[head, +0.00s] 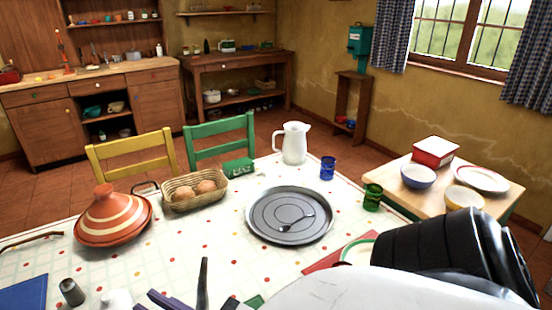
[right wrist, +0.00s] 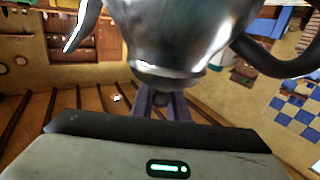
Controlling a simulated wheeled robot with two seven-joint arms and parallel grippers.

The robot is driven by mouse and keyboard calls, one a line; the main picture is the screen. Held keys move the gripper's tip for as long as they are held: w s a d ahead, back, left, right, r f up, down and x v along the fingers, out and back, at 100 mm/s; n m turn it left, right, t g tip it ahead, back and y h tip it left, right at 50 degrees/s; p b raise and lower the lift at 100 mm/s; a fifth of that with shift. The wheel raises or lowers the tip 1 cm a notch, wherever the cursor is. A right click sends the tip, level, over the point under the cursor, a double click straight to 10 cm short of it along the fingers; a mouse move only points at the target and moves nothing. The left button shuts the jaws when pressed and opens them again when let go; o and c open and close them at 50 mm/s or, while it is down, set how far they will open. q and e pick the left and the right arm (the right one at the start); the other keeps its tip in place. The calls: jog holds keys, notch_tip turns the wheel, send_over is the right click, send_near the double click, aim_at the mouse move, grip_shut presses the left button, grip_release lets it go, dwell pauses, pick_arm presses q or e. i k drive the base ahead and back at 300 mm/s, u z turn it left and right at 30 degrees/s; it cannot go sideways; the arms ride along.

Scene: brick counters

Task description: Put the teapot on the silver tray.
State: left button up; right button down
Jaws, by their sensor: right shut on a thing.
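The round silver tray (head: 262,229) lies on the spotted tablecloth with a spoon on it and no teapot. The shiny metal teapot (right wrist: 175,35) with a dark handle fills the upper middle of the right wrist view. My right gripper (right wrist: 163,104) is shut on it; the exact contact is partly hidden by the teapot's body. In the head view purple finger parts of my right gripper (head: 170,301) show at the bottom edge, left of and nearer than the tray. The teapot is not clearly seen there. My left gripper is not in view.
A white jug (head: 294,145), blue glass (head: 327,168) and green glass (head: 372,197) stand around the tray. A bread basket (head: 180,203) and striped tagine (head: 113,220) are to its left. A red book (head: 322,262) and plate lie near its front right, close to my right arm.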

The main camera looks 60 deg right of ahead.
aim_at(292, 210)
jog(key=u, duration=1.3)
jog(key=k, duration=2.25)
jog(key=z, duration=1)
